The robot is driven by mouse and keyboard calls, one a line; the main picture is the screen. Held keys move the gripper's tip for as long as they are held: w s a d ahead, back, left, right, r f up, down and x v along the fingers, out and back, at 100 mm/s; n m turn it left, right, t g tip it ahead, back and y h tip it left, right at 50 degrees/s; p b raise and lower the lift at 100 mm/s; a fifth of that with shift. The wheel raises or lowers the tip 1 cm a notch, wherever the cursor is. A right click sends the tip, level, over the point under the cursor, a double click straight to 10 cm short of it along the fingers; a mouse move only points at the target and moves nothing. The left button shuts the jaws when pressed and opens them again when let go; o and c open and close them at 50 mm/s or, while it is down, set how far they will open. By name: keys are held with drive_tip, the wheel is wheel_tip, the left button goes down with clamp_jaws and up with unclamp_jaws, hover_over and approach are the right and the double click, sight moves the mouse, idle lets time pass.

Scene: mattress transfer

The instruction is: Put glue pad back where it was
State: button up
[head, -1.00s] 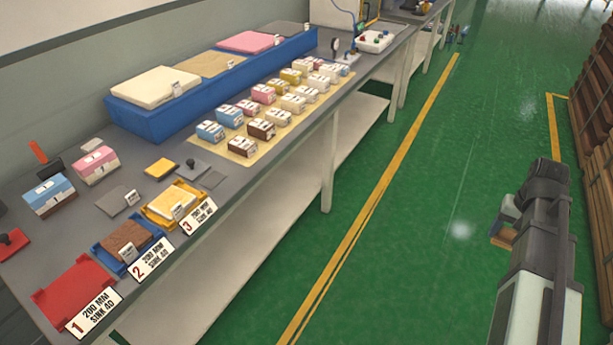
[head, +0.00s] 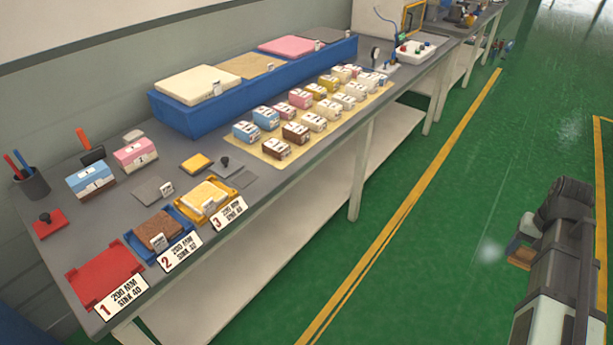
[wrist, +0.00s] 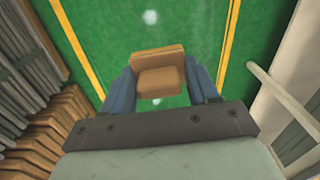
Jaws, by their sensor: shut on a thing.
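My gripper (wrist: 162,88) is shut on a small brown block (wrist: 160,75), with a blue-grey finger on each side. In the head view, the block (head: 520,258) is at the right, over the green floor and well apart from the workbench (head: 115,212). The frames do not show a label on the block, so I cannot tell for certain that it is the glue pad. On the bench, a red tray (head: 103,277) is empty, a blue tray (head: 133,250) holds a brown pad, and a yellow tray (head: 228,207) holds a cream-yellow pad.
Several coloured blocks stand on a tan mat (head: 283,163). A long blue box (head: 180,122) holds large pads at the wall side. A grey pad (head: 152,189) and a yellow pad (head: 196,162) lie on the bench. Open green floor (head: 440,230) lies between bench and arm.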

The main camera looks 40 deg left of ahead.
drive_tip(key=s+a+r+n, duration=0.1)
drive_tip(key=s+a+n, duration=0.25)
drive_tip(key=a, duration=1.45)
drive_tip(key=s+a+r+n, duration=0.1)
drive_tip(key=s+a+n, duration=0.25)
drive_tip(key=a, duration=1.35)
wheel_tip(320, 180, up, 8)
drive_tip(key=n, duration=0.8)
hover_over(244, 178)
wheel_tip(244, 178, down, 10)
drive_tip(key=shift+r+n, duration=0.15)
drive_tip(key=shift+n, duration=0.95)
drive_tip(key=o, duration=0.9)
drive_tip(key=shift+o, duration=0.2)
